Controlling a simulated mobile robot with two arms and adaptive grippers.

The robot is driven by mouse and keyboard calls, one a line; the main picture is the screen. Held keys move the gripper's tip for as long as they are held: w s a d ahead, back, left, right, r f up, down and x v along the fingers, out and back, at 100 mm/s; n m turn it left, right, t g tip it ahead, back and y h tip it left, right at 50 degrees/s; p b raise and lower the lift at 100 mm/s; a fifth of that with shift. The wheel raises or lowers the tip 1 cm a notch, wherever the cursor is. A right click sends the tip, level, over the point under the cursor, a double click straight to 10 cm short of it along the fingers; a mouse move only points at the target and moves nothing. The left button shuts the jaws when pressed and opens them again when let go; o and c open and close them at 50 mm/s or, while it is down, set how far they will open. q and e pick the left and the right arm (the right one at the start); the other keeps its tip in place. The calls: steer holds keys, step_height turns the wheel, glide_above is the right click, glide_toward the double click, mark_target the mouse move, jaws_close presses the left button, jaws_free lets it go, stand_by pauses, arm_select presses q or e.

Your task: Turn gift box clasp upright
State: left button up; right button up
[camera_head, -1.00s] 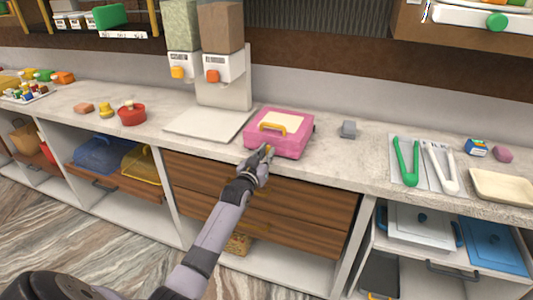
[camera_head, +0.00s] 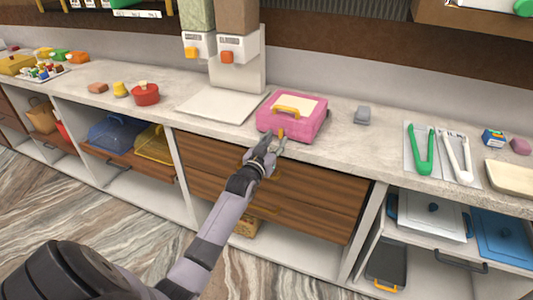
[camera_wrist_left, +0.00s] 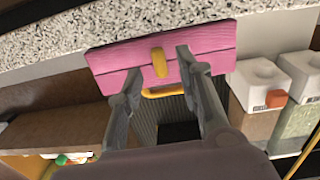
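The pink gift box (camera_head: 307,128) sits near the front edge of the counter, with a yellow handle and a pale panel on top. Its small orange-yellow clasp (camera_head: 281,133) is on the front face and looks upright along its length. In the left wrist view the clasp (camera_wrist_left: 159,63) is between the spread fingers of my left gripper (camera_wrist_left: 157,65), with gaps on both sides. In the head view my left gripper (camera_head: 269,147) is open just in front of the box. Whether a finger touches the box face, I cannot tell. My right gripper is not in view.
Green tongs (camera_head: 422,150) and white tongs (camera_head: 457,158) lie farther right. A dispenser (camera_head: 238,62) with a pale base plate stands behind left. Wooden drawers (camera_head: 270,190) are below the counter edge.

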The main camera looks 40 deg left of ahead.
arm_select(q)
steer(key=v, duration=0.9)
steer(key=shift+w, duration=0.1)
steer(key=s+d+f+m+g+h, duration=0.1)
steer(key=s+d+f+g, duration=0.25)
steer(key=f, duration=0.85)
steer(key=s+d+f+g+h, duration=0.15)
steer(key=s+f, duration=0.25)
steer(key=f, duration=0.8)
steer(key=s+d+f+m+g, duration=0.1)
steer(key=s+d+f+g, duration=0.25)
steer(key=f, duration=0.75)
steer(key=s+d+f+m+g+h, duration=0.1)
steer(key=s+d+f+g, duration=0.15)
steer(key=s+f, duration=0.65)
steer(key=s+d+f+m+g, duration=0.1)
steer(key=s+d+f+g, duration=0.15)
steer(key=s+f, duration=0.65)
steer(key=s+d+f+g, duration=0.1)
steer(key=s+f, duration=0.1)
steer(key=s, duration=0.8)
steer(key=s+d+f+m+g, duration=0.1)
steer(key=s+d+f+g, duration=0.1)
steer(key=s, duration=0.9)
steer(key=shift+d, duration=0.1)
